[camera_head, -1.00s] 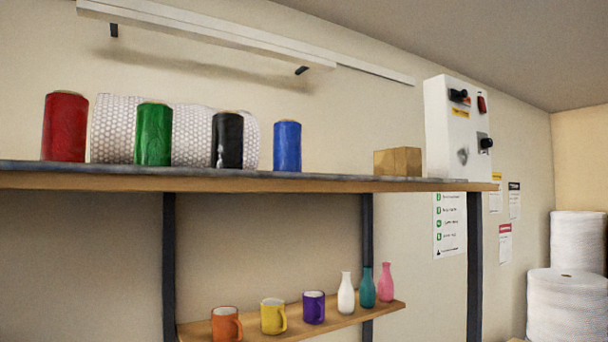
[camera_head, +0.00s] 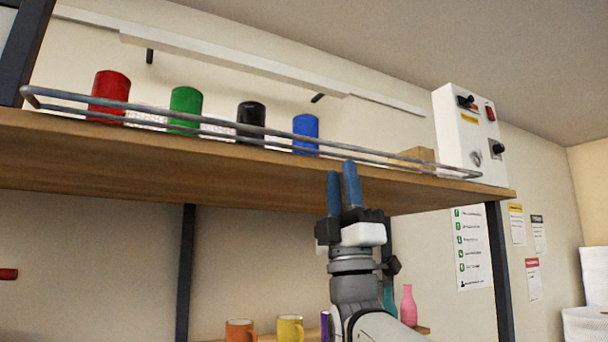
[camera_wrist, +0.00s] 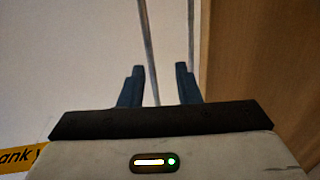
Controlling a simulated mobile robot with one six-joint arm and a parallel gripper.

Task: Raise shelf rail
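The shelf rail (camera_head: 270,133), a grey wire rail with two long bars, runs along the front of the upper wooden shelf (camera_head: 130,155). It crosses in front of the lower parts of the rolls. My gripper (camera_head: 342,172) points up at the shelf's front edge, right of the blue roll, with its blue fingertips near the rail's lower bar. In the wrist view my gripper (camera_wrist: 158,76) has its fingers apart, and a thin rail bar (camera_wrist: 148,45) appears between them. I cannot tell whether either finger touches it.
Red (camera_head: 110,90), green (camera_head: 185,105), black (camera_head: 251,115) and blue (camera_head: 306,128) rolls stand on the shelf behind the rail. A cardboard box (camera_head: 418,155) and a white control box (camera_head: 468,130) are at the right end. Mugs (camera_head: 290,328) and a pink vase (camera_head: 408,305) sit below.

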